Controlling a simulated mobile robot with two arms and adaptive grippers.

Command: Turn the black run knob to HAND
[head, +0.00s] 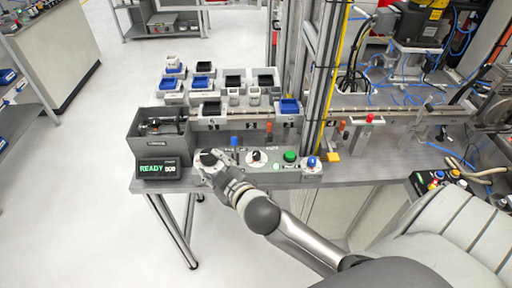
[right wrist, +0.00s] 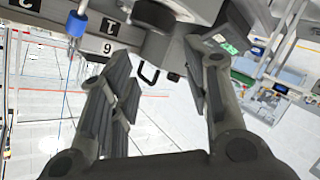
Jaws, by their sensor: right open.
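The grey control panel (head: 270,175) stands at the front edge of the bench. A dark knob (head: 208,157) shows at its left end, partly covered by my right gripper (head: 211,166). A second knob on a pale dial (head: 256,157) sits near the panel's middle. The labels are too small to read, so I cannot tell which setting either knob points to. In the right wrist view my right gripper (right wrist: 165,95) has its two fingers wide apart with nothing held between them. I cannot tell whether it touches the knob. My left gripper is out of view.
A green button (head: 290,156) and a blue button (head: 312,162) sit further right on the panel. A display reading READY (head: 158,169) stands left of my gripper, before a grey bin (head: 150,145). Blue and orange-handled tools (head: 234,141) hang behind the panel.

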